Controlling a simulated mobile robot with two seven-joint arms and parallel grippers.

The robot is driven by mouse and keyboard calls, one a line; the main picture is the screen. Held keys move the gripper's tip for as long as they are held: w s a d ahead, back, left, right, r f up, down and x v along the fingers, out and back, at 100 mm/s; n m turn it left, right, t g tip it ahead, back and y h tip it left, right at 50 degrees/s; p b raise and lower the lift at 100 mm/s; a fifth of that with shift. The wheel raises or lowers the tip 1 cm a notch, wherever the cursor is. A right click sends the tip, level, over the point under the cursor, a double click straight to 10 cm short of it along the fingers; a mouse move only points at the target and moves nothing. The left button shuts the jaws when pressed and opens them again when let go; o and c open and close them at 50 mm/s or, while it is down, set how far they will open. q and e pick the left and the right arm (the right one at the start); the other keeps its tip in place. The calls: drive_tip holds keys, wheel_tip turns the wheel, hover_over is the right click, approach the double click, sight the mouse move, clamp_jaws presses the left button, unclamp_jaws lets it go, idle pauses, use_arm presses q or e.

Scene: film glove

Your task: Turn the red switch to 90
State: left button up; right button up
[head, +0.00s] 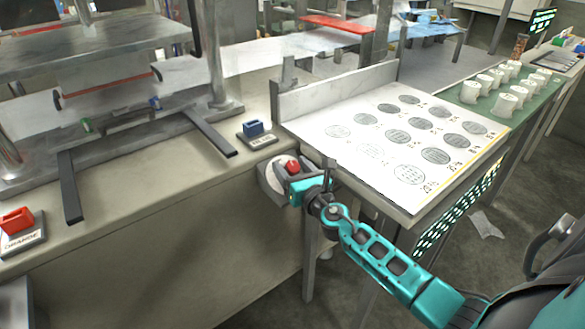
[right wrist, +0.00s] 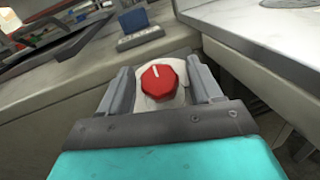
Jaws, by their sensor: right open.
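The red switch (head: 292,167) is a small red knob on a pale round base (head: 272,176) at the bench's front corner. In the right wrist view the knob (right wrist: 158,81) has several flat sides and a white mark near its top, tilted slightly left of straight up. My right gripper (head: 305,180) is at the switch in the head view. In the right wrist view its two grey fingers (right wrist: 162,85) are open, one on each side of the knob, with gaps between. My left gripper is not in view.
A blue switch (head: 254,128) stands on the bench behind the red one. An orange switch (head: 17,221) is at far left. A white panel table (head: 415,195) with printed circles is close on the right. White cups (head: 506,104) stand on a green surface beyond.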

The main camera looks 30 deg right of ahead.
drive_tip(key=shift+c, duration=0.3)
drive_tip(key=c, duration=0.9)
